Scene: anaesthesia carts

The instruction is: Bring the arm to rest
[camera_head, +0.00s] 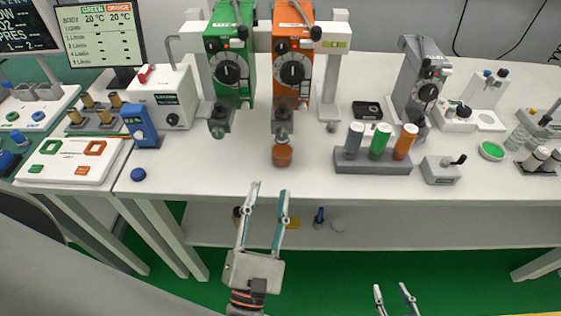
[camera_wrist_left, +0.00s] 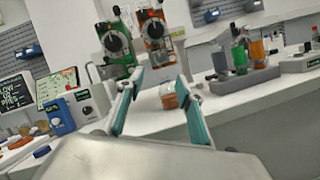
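My left gripper (camera_head: 264,222) is open and empty. In the head view it is in front of the white table's front edge, below the orange vaporizer. In the left wrist view its two fingers (camera_wrist_left: 160,112) stand apart with nothing between them but the table and an orange bottle further off. My right gripper (camera_head: 395,296) shows only its fingertips at the bottom of the head view. They are apart, and no object shows between them. The rest of the right gripper is cut off by the frame.
The white table (camera_head: 230,178) carries a green vaporizer (camera_head: 229,60), an orange vaporizer (camera_head: 292,62), an orange bottle (camera_head: 282,153) and a rack (camera_head: 372,161) with grey, green and orange bottles. A blue cap (camera_head: 138,174) lies near the front edge. A lower shelf (camera_head: 380,226) holds small items.

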